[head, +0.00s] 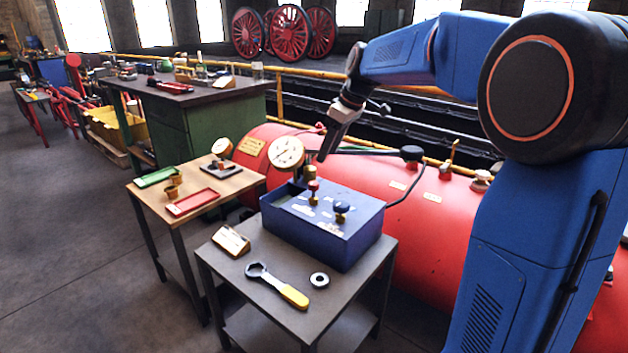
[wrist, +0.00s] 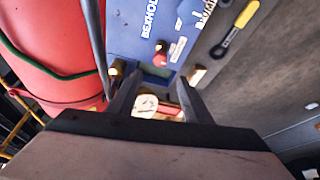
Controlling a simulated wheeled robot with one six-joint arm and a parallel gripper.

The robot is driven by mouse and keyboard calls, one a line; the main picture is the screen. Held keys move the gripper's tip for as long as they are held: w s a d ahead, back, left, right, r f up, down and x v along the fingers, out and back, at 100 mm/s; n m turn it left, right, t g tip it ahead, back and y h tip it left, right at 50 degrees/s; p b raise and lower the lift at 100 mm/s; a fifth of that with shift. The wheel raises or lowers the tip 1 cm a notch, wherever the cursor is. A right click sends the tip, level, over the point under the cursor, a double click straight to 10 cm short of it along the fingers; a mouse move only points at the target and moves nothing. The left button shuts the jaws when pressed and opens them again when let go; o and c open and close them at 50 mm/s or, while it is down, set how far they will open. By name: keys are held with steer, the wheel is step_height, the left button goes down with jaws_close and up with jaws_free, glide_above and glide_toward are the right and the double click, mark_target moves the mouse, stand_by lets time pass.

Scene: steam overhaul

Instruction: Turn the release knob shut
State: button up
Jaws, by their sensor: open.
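A blue box (head: 322,230) stands on a grey metal table. A knob with a red top (head: 313,186) and a dark blue-black knob (head: 341,208) stand on its top. I cannot read which is the release knob. A round gauge (head: 286,153) with brass fittings rises at the box's back left. My gripper (head: 323,156) is above and behind the box, apart from the knobs. In the wrist view my gripper (wrist: 158,76) is open and empty, and the red knob (wrist: 161,47) shows beyond the fingertips. The dark knob is not clear there.
A wrench with a yellow handle (head: 279,286), a metal ring (head: 319,280) and a small sign (head: 231,241) lie on the grey table (head: 337,314). A large red tank (head: 420,217) runs behind. A dark hose (head: 397,190) loops beside the box. A wooden table (head: 240,178) stands left.

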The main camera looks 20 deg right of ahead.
mark_target(314, 183)
steer(key=x, duration=1.2)
steer(key=shift+s+d, duration=0.1)
steer(key=shift+c, duration=0.7)
steer(key=c, duration=0.9)
